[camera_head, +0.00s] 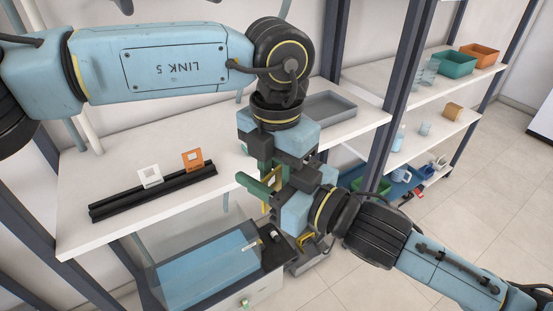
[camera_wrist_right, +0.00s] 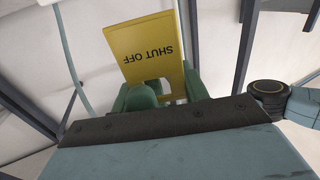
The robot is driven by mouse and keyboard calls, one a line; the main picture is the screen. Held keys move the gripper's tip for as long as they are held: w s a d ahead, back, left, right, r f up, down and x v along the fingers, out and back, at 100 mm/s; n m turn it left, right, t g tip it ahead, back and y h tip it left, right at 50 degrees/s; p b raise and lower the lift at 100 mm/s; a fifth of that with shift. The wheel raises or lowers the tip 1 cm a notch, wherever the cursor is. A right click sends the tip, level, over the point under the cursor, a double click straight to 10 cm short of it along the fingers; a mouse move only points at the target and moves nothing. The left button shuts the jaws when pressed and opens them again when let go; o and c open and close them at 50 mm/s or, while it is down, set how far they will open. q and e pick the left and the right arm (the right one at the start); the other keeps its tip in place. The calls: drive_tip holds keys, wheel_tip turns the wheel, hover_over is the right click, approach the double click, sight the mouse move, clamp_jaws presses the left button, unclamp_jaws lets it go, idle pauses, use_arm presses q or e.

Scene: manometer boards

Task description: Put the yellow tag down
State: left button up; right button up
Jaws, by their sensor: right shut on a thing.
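The yellow tag (camera_head: 267,195) is a flat plate in the middle of the head view, partly hidden by green fingers. In the right wrist view the tag (camera_wrist_right: 145,48) fills the upper middle, with "SHUT OFF" upside down and a notch at its lower edge. My right gripper (camera_wrist_right: 165,92) is shut on it, the green fingers at its lower edge. In the head view my right gripper (camera_head: 264,183) is beside the tag, past the shelf's front edge. My left gripper (camera_head: 276,180) is crowded against it in the picture; its jaw opening is hidden.
A white shelf board (camera_head: 95,170) carries a black rail (camera_head: 155,192) with a white tag (camera_head: 150,176) and an orange tag (camera_head: 193,160) upright. A grey tray (camera_head: 330,108) lies behind my arms. Below stands a blue box with a clear cover (camera_head: 205,270). Shelf posts stand close by.

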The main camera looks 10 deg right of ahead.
use_arm(q)
drive_tip(key=shift+c, duration=0.4)
clamp_jaws()
use_arm(e)
drive_tip(key=o, duration=1)
drive_tip(key=shift+o, duration=0.2)
